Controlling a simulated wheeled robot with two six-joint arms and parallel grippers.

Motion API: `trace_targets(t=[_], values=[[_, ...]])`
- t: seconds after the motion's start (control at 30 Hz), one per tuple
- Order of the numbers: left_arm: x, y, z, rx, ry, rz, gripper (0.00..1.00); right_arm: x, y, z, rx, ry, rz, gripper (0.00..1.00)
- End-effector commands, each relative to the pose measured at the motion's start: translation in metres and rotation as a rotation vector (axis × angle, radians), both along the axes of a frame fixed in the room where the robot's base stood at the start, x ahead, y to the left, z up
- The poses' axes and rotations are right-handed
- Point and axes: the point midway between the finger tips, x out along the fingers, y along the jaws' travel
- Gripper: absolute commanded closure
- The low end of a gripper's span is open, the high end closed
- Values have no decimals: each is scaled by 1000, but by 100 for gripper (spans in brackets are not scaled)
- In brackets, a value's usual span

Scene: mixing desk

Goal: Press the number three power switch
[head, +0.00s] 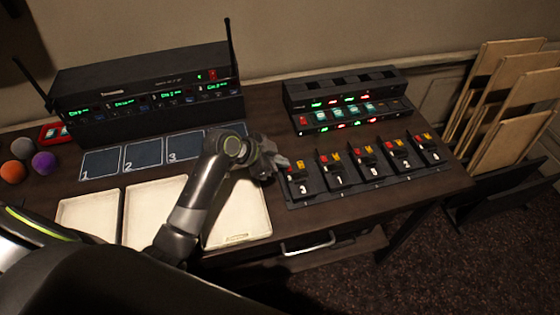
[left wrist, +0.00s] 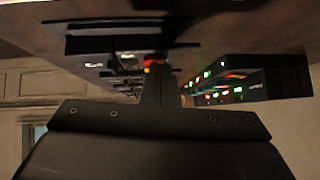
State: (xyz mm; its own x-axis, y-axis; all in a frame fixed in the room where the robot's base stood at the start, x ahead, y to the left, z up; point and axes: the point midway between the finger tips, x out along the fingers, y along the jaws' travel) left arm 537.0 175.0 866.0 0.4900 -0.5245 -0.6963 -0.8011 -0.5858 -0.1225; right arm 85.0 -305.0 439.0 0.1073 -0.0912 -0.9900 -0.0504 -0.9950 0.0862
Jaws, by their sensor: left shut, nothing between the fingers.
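A row of several black switch units stands on the right of the desk, each with a small red and a yellow part. The leftmost unit, the number three power switch (head: 302,186), bears a white "3". My left gripper (head: 283,163) is shut and empty, its tips right at the upper left of that unit. In the left wrist view the closed fingers (left wrist: 157,88) point at a red and yellow switch part (left wrist: 153,63); I cannot tell whether they touch it. The fingers hide part of it. My right gripper is not in view.
A black console (head: 345,112) with lit buttons stands behind the switches. A radio rack (head: 145,95) with antennas is at the back left. Numbered dark pads (head: 143,155), pale trays (head: 155,200) and coloured balls (head: 43,163) lie on the left. Wooden panels (head: 510,120) lean at the right.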

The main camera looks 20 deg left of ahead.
Motion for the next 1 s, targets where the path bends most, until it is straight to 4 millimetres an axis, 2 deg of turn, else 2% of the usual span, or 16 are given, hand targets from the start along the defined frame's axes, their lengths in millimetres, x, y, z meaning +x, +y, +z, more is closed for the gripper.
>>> trace_targets(t=[0.27, 0.6, 1.0], values=[[-4, 1, -5, 6, 12, 2, 100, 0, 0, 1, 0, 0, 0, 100], [-17, -8, -6, 4, 20, 1, 100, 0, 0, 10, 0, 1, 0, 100], [-14, -8, 0, 4, 11, 2, 100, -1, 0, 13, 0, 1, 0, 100]])
